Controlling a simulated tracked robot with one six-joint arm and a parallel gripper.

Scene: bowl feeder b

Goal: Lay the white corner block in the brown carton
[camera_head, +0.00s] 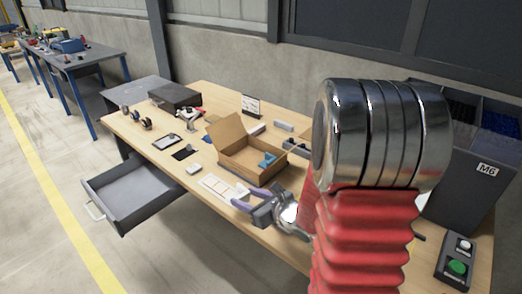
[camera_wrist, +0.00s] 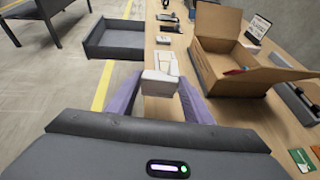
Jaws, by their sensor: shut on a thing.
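My gripper (camera_wrist: 160,92) has purple fingers and is shut on the white corner block (camera_wrist: 160,84), which sits between the fingertips in the wrist view. In the head view my gripper (camera_head: 247,198) is over the front edge of the table, in front of the carton; the block is hard to make out there. The brown carton (camera_head: 238,162) stands open on the table with its flaps up, and a blue part (camera_head: 267,160) lies inside it. In the wrist view the carton (camera_wrist: 224,84) is to the right of my fingers.
A white sheet or tray (camera_head: 214,186) lies on the table beside my gripper. An open grey drawer (camera_head: 135,194) juts out at the left. A small white piece (camera_head: 194,168), dark pads and a sign (camera_head: 251,104) surround the carton. A button box (camera_head: 457,262) stands at right.

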